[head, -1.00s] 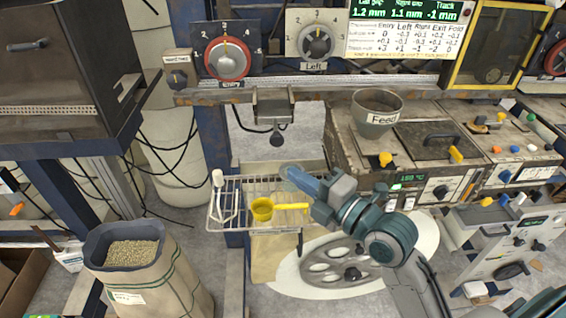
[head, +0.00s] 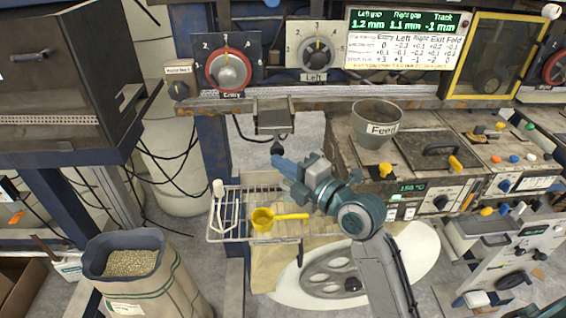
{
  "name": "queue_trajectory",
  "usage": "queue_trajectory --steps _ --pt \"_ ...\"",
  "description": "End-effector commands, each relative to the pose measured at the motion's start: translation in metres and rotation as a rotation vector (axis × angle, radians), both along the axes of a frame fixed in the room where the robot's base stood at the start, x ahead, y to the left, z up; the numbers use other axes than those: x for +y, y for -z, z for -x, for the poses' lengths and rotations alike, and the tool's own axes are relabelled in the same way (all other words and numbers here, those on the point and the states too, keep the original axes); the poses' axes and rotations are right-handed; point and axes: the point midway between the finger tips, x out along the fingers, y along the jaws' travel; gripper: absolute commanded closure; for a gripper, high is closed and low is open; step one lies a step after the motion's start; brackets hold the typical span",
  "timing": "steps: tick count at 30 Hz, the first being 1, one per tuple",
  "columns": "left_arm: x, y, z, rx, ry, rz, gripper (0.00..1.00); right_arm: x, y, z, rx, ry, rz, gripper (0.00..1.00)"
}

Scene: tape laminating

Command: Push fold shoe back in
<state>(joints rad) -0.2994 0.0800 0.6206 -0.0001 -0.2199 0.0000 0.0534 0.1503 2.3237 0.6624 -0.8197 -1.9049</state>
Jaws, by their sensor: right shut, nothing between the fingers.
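A grey metal block (head: 272,115), which looks like the fold shoe, hangs under the rail below the Entry and Left dials. A dark round knob (head: 280,147) sticks out at its lower end. My right gripper (head: 277,160) is shut and empty, its blue fingers pointing up and left. Its tips are just below the knob; I cannot tell whether they touch it. My left gripper is not in view.
A wire basket (head: 228,236) with a yellow scoop (head: 263,219) is below my right gripper. The Feed cup (head: 376,122) stands to the right. The rail (head: 330,97) spans above. A sack of pellets (head: 150,280) stands lower left.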

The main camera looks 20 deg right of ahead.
Motion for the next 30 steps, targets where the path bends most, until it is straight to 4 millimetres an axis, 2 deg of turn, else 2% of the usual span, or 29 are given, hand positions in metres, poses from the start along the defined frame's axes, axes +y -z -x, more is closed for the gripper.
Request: queue_trajectory --steps 5,8,16,22,27,30 --pt "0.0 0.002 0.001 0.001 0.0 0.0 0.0 0.0 0.001 -0.002 -0.001 0.0 0.0 1.0" --pt "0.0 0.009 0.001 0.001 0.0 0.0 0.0 -0.003 0.003 -0.011 -0.003 0.0 0.002 1.0" --pt "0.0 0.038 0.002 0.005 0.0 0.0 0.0 -0.017 0.005 -0.061 -0.003 0.001 0.002 1.0" --pt "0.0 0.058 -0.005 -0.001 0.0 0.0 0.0 -0.028 0.005 -0.098 -0.002 0.001 0.0 1.0" --pt "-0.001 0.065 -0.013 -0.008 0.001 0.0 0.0 -0.034 0.003 -0.117 -0.001 0.0 0.0 1.0" --pt "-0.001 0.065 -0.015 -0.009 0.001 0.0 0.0 -0.035 0.001 -0.122 -0.001 0.001 0.0 1.0"
